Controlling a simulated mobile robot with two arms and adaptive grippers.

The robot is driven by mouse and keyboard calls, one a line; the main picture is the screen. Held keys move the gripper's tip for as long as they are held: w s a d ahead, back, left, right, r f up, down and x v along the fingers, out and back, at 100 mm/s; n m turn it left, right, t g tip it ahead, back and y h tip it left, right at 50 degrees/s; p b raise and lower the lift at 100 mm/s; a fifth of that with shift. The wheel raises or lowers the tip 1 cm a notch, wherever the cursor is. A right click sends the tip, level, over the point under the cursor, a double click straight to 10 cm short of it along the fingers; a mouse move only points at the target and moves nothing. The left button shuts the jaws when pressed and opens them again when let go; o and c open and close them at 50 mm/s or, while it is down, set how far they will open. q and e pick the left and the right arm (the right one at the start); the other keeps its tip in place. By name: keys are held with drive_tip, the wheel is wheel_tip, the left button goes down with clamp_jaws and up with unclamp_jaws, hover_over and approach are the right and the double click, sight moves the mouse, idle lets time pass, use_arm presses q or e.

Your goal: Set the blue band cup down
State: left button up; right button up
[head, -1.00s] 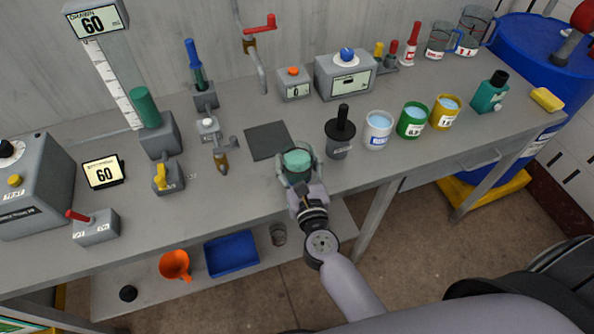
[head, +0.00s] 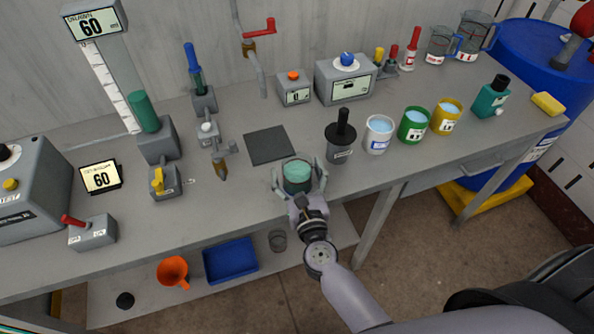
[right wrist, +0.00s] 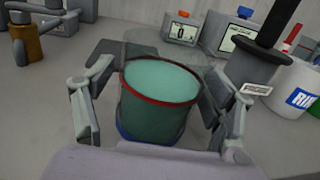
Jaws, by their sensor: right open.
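The blue band cup (head: 297,177) stands upright on the grey bench near its front edge, filled with teal liquid. The wrist view also shows the open right gripper (right wrist: 155,115) around the cup. My left gripper is not in view.
A dark square pad (head: 269,145) lies just behind the cup. A grey pot with a black handle (head: 341,145) stands close on the right, then a white cup (head: 378,136), a green cup (head: 413,127) and a yellow cup (head: 446,118).

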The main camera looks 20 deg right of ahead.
drive_tip(key=shift+r+p, duration=0.3)
drive_tip(key=s+a+b, duration=0.1)
drive_tip(key=s+b, duration=0.3)
drive_tip(key=s, duration=0.8)
drive_tip(key=shift+a+f, duration=0.1)
drive_tip(key=shift+f, duration=0.05)
drive_tip(key=s+a+f+n+g+y, duration=0.1)
drive_tip(key=s+f+n+g+y, duration=0.15)
drive_tip(key=f+n, duration=1.1)
drive_tip(key=s+a+f+n+g+y, duration=0.3)
drive_tip(key=f+n, duration=0.6)
drive_tip(key=f, duration=0.9)
drive_tip(key=s+d+f+n+g+h, duration=0.2)
drive_tip(key=s+d+f+n+g, duration=0.3)
drive_tip(key=s+f, duration=0.5)
drive_tip(key=s+d+f+n+g+h, duration=0.1)
drive_tip(key=s+d+f+n+g, duration=0.5)
drive_tip(key=s+f+n, duration=0.5)
drive_tip(key=s+d+n, duration=0.1)
drive_tip(key=s+d, duration=0.1)
drive_tip(key=s, duration=0.2)
drive_tip(key=shift+s+d+h, duration=0.35)
drive_tip(key=shift+s+d, duration=0.05)
